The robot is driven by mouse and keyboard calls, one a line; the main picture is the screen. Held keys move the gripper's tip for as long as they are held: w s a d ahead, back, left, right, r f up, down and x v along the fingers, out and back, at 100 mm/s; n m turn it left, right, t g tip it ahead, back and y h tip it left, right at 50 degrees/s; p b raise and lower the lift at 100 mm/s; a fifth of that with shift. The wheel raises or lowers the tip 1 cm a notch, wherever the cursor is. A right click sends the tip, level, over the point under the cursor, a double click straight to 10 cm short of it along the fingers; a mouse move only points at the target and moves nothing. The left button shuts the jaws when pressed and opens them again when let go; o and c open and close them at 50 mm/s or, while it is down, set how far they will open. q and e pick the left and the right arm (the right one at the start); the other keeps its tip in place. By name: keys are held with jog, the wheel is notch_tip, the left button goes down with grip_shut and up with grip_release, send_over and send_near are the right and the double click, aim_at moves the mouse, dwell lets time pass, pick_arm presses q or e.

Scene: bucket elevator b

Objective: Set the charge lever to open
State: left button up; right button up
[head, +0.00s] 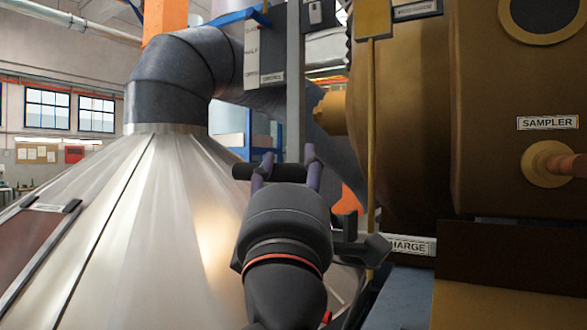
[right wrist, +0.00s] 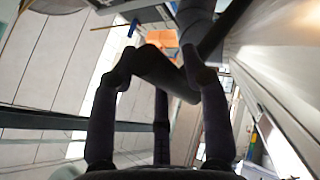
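My right gripper (head: 288,160) is in the middle of the head view, seen from behind. Its purple fingers reach up to a short black bar, the grip of the charge lever (head: 242,172). The bar lies crosswise and level, in front of a grey upright (head: 295,80). In the right wrist view the fingers of the gripper (right wrist: 162,60) bend around the dark grip (right wrist: 168,74) and seem closed on it. The contact is partly hidden. A label ending in "HARGE" (head: 410,245) is to the right of the gripper, its left end covered. My left gripper is not in view.
A large metal cone (head: 150,230) with a dark pipe elbow (head: 180,70) stands close on the left. A brown housing (head: 410,120) with a "SAMPLER" label (head: 547,123) stands on the right. A thin yellow rod (head: 371,140) runs down beside the gripper.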

jog(key=shift+o, duration=0.4)
jog(key=shift+s+a+f, duration=0.1)
jog(key=shift+a+f, duration=0.1)
jog(key=shift+f, duration=0.2)
jog(key=shift+r, duration=0.1)
jog(key=shift+d+r, duration=0.1)
jog(key=v, duration=1.2)
